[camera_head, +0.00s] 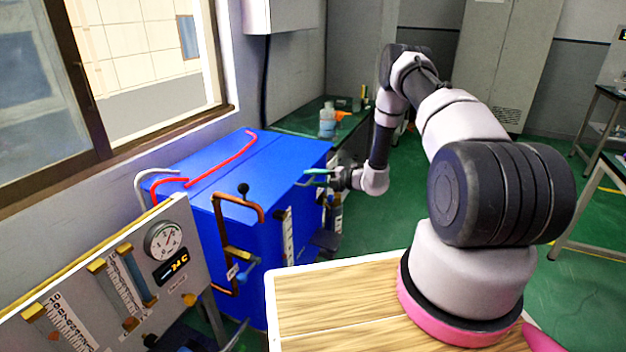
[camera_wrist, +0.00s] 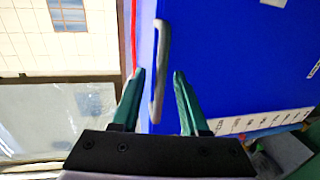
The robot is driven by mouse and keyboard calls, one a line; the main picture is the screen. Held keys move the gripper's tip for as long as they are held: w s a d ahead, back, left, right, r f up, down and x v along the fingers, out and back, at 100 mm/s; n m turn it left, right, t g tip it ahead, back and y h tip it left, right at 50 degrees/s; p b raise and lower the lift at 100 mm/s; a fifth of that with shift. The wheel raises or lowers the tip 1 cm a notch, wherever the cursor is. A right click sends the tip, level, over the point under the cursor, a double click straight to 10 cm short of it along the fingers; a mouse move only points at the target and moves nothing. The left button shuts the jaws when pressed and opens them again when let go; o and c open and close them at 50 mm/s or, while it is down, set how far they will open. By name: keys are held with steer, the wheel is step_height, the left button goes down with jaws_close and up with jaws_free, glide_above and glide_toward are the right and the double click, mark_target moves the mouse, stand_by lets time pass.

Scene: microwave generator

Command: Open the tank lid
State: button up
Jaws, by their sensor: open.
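The blue tank (camera_head: 255,240) stands left of centre in the head view, its flat blue lid (camera_head: 275,160) down. In the wrist view the blue surface (camera_wrist: 240,60) fills the right side, with a grey bar handle (camera_wrist: 161,60) along its left part. My gripper (camera_wrist: 158,74) is open and empty. Its two green fingers appear on either side of the handle in that view, but I cannot tell whether they are level with it. In the head view my gripper (camera_head: 308,178) is at the tank's right top edge. The handle is not clear there.
A red pipe (camera_head: 230,155) runs over the tank's top, and a copper pipe (camera_head: 222,240) stands at its front. A gauge panel (camera_head: 120,285) is at the lower left. A window (camera_head: 110,80) is on the left wall. A bottle (camera_head: 327,120) stands on the bench behind.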

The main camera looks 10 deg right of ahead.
jaws_close()
stand_by(1.3)
